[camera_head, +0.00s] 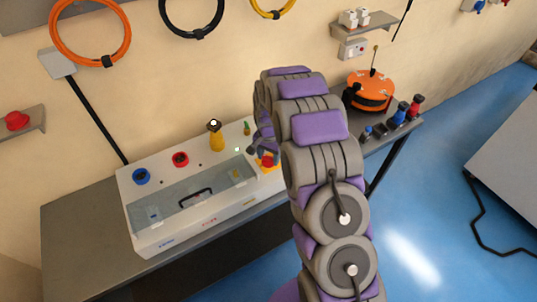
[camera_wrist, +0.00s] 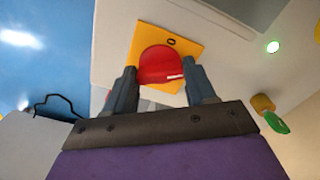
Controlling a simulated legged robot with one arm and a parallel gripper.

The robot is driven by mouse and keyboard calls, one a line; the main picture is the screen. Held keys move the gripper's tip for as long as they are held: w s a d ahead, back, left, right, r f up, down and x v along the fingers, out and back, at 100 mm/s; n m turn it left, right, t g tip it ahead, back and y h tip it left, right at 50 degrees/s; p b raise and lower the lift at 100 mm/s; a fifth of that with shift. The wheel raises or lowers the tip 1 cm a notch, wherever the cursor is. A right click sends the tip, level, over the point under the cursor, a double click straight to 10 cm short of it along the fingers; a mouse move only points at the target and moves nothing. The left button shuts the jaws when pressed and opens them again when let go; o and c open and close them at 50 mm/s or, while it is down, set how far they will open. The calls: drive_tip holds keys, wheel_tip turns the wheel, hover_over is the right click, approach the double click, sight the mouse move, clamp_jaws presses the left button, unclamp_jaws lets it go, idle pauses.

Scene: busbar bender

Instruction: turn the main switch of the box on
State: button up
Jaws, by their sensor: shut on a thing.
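The box (camera_head: 205,232) is a white bender unit with a clear-lidded front, standing on the grey bench. Its main switch (camera_head: 268,162) is a red knob on a yellow plate at the box's right end. In the wrist view the red knob (camera_wrist: 160,65) sits between my two fingers, with a white mark on its right side. The yellow plate (camera_wrist: 188,46) shows behind it. My gripper (camera_wrist: 162,76) is shut on the knob, one finger on each side. In the head view my gripper (camera_head: 262,146) partly hides the switch.
A small lamp (camera_head: 237,149) glows pale green near the switch. A green-tipped key-like part (camera_head: 246,128), a yellow post (camera_head: 216,137), a red button (camera_head: 180,159) and a blue button (camera_head: 141,176) stand on the box. An orange reel (camera_head: 371,92) is behind my arm.

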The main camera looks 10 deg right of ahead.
sight(268, 157)
drive_tip(key=m, duration=0.3)
drive_tip(key=m+p, duration=0.1)
drive_tip(key=m, duration=0.2)
drive_tip(key=shift+w+r, duration=0.1)
drive_tip(key=shift+w, duration=0.1)
drive_tip(key=shift+m, duration=0.3)
drive_tip(key=o, duration=1)
drive_tip(key=shift+o, duration=0.2)
drive_tip(key=shift+s, duration=0.1)
wheel_tip(268, 157, up, 17)
drive_tip(key=shift+p, duration=0.35)
